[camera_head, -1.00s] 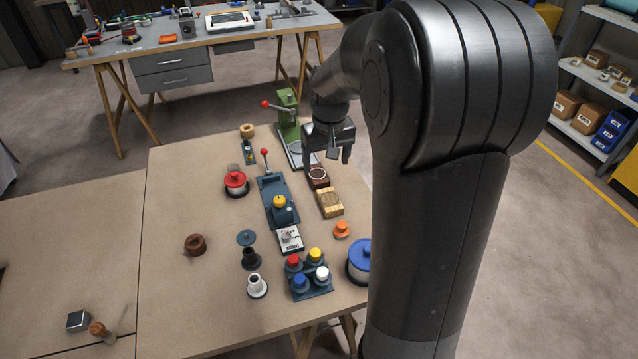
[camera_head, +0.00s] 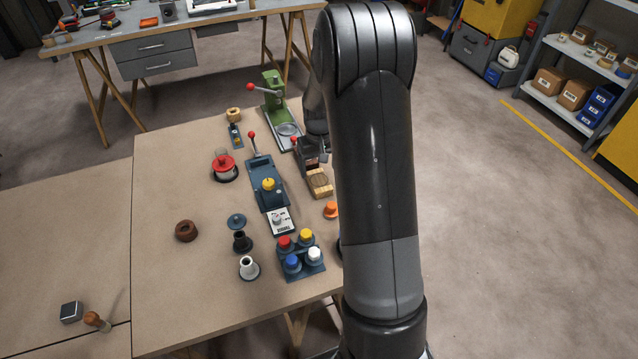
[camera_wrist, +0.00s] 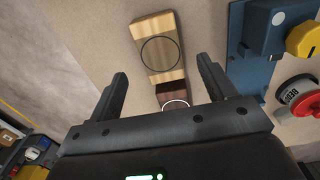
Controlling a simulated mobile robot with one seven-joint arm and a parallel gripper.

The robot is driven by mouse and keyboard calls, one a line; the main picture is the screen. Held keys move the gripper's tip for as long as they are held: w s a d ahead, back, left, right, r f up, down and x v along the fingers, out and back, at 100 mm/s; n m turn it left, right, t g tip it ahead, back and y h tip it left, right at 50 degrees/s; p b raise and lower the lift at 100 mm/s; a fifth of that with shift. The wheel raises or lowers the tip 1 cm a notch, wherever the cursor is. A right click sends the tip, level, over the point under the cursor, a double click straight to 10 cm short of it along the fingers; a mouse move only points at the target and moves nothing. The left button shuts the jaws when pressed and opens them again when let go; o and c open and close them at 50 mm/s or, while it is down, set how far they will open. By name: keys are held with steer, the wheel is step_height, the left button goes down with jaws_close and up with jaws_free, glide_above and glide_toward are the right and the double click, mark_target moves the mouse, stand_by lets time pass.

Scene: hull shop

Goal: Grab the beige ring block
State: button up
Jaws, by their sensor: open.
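The beige block (camera_head: 319,184) is light wood with a dark ring line on its top. It lies on the bench, left of my arm in the head view. In the wrist view the beige block (camera_wrist: 160,45) lies ahead of the fingertips, between their lines and apart from them. My gripper (camera_wrist: 162,70) is open and empty. A dark brown block (camera_wrist: 173,95) with a pale ring sits close by the beige block, partly hidden by my gripper. In the head view my arm hides most of the gripper.
A blue fixture (camera_head: 268,184) with a yellow knob stands left of the beige block. A green press (camera_head: 275,102) stands behind, and an orange knob (camera_head: 331,209) in front. A blue holder (camera_head: 299,262) bears several coloured knobs.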

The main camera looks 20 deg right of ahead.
mark_target(319, 180)
step_height(319, 180, down, 5)
steer(key=shift+r, duration=0.1)
steer(key=shift+c, duration=0.6)
steer(key=c, duration=1)
